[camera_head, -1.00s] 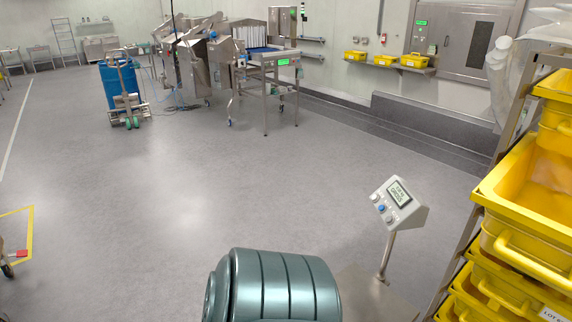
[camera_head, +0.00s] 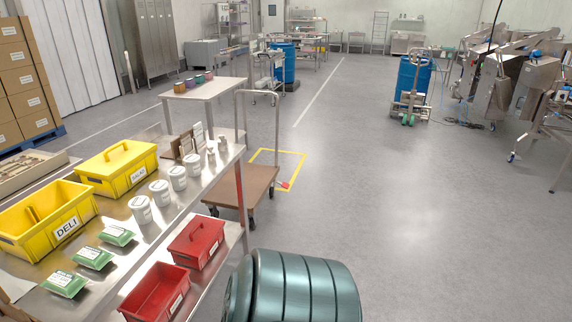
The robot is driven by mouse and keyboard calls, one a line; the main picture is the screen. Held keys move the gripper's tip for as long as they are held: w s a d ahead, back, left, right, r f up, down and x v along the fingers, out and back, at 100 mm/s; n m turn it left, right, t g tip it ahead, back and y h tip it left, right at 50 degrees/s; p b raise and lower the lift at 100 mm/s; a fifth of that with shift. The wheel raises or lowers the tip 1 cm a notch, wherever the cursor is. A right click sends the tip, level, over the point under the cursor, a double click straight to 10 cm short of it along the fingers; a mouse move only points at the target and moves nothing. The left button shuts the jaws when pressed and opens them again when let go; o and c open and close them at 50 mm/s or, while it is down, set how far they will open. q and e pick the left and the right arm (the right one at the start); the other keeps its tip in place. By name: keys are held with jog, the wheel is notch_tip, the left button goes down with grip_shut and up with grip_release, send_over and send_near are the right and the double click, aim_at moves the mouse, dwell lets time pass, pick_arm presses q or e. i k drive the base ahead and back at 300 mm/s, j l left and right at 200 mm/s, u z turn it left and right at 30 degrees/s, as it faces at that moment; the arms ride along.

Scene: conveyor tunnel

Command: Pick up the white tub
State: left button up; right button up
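Several white tubs with lids and printed labels stand upright in a row on the steel table (camera_head: 118,262) at the left. The nearest white tub (camera_head: 141,210) is by the DELI bin, and another white tub (camera_head: 160,194) stands just behind it. A third white tub (camera_head: 178,178) and one more white tub (camera_head: 194,165) continue the row toward the far right end. The frames do not show which one the task means. Neither of my grippers is in view.
A yellow DELI bin (camera_head: 30,243), a yellow SALAD bin (camera_head: 98,190) and green packs (camera_head: 116,236) share the tabletop. Red bins (camera_head: 195,262) sit lower on its right side. A cart (camera_head: 238,186) stands behind the table.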

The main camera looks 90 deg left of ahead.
aim_at(159, 188)
jog(key=u, duration=3.7)
